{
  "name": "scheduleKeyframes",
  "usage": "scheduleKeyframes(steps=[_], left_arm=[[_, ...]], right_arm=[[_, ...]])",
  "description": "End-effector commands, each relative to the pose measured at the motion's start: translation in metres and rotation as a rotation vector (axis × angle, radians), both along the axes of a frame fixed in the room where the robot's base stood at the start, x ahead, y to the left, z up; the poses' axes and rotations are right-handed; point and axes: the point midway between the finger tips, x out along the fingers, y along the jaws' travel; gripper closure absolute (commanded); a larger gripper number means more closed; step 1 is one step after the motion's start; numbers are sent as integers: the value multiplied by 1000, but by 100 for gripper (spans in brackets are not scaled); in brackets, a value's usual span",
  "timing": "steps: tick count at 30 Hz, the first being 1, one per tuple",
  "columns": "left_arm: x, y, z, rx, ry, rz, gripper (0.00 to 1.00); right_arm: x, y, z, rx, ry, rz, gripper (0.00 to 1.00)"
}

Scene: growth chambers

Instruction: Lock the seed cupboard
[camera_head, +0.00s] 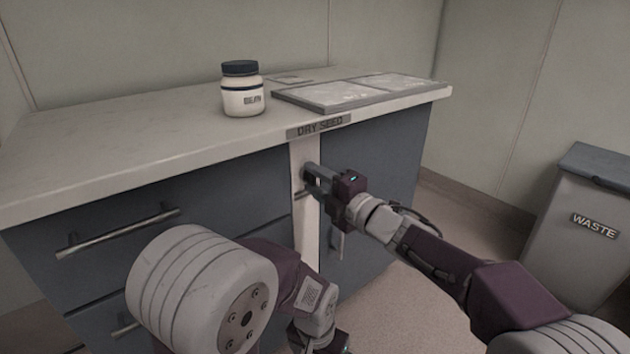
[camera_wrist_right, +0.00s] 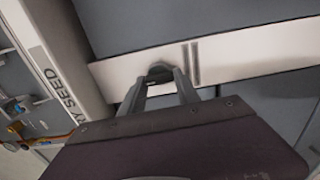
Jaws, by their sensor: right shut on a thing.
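The seed cupboard (camera_head: 376,150) is the blue-grey door under the right part of the counter, below a "DRY SEED" label (camera_head: 320,127). A pale upright strip (camera_head: 304,235) runs down the front beside the door. My right gripper (camera_head: 308,174) is at the upper part of this strip. In the right wrist view its fingers (camera_wrist_right: 160,82) are shut on a small dark green-grey piece (camera_wrist_right: 158,72) at the strip (camera_wrist_right: 240,55); its exact shape is mostly hidden. Dark slits (camera_wrist_right: 190,63) show beside it. My left gripper (camera_head: 335,345) is cut off at the bottom edge, its fingers out of view.
Drawers with bar handles (camera_head: 118,232) fill the left of the front. A labelled jar (camera_head: 243,90) and flat trays (camera_head: 340,94) stand on the counter (camera_head: 130,130). A "WASTE" bin (camera_head: 585,225) stands at the right. The floor between is clear.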

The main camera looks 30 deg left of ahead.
Motion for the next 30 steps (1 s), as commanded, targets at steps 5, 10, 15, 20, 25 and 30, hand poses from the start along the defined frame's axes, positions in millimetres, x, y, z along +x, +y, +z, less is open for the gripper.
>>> scheduleKeyframes(steps=[5,10,15,20,25,30], left_arm=[[0,0,0,0,0,0,5],[0,0,0,0,0,0,5],[0,0,2,0,0,0,5],[0,0,11,0,0,0,5],[0,0,23,0,0,0,5],[0,0,29,0,0,0,5]], right_arm=[[0,0,-2,-4,-1,1,40],[0,0,-1,-2,0,0,40],[-2,-5,0,-2,2,0,40],[-11,-28,3,-1,2,-2,40],[-24,-60,3,-3,2,-2,40],[-33,-80,1,-2,2,-2,40]])
